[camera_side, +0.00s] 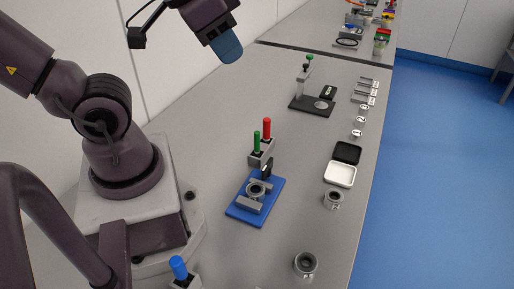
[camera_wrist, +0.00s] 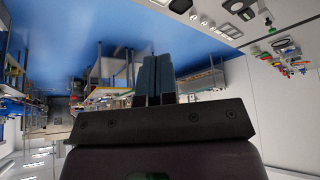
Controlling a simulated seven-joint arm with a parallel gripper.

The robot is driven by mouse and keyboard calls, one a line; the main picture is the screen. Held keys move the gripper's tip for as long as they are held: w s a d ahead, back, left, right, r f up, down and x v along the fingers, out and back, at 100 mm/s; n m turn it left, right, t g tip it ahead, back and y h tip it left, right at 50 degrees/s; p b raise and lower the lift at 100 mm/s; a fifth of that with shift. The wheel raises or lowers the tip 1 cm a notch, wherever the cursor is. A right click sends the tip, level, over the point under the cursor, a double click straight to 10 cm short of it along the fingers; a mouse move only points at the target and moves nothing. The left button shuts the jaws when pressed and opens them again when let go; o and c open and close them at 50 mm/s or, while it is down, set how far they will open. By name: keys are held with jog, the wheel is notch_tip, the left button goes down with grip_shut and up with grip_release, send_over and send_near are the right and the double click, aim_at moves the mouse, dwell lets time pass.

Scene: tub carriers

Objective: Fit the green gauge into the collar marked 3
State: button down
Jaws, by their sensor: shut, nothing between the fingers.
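My gripper (camera_side: 226,46) is up high at the top left of the side view, well above the bench, shut and empty. Its two dark blue fingers (camera_wrist: 154,80) are together in the wrist view. The green gauge (camera_side: 256,142) stands upright in a grey holder (camera_side: 262,155), beside a red gauge (camera_side: 267,128). Grey collars are visible: one on a blue fixture (camera_side: 241,211), one near the bench's right edge (camera_side: 333,199) and one nearer the front (camera_side: 306,264). I cannot read a 3 on any of them.
A blue-topped gauge (camera_side: 178,264) is at the lower left. A black and white open case (camera_side: 341,174) lies at the bench's right side. A black plate with a grey stand and another green-topped piece (camera_side: 308,62) is farther back.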

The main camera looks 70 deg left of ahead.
jog(key=c, duration=1)
grip_release()
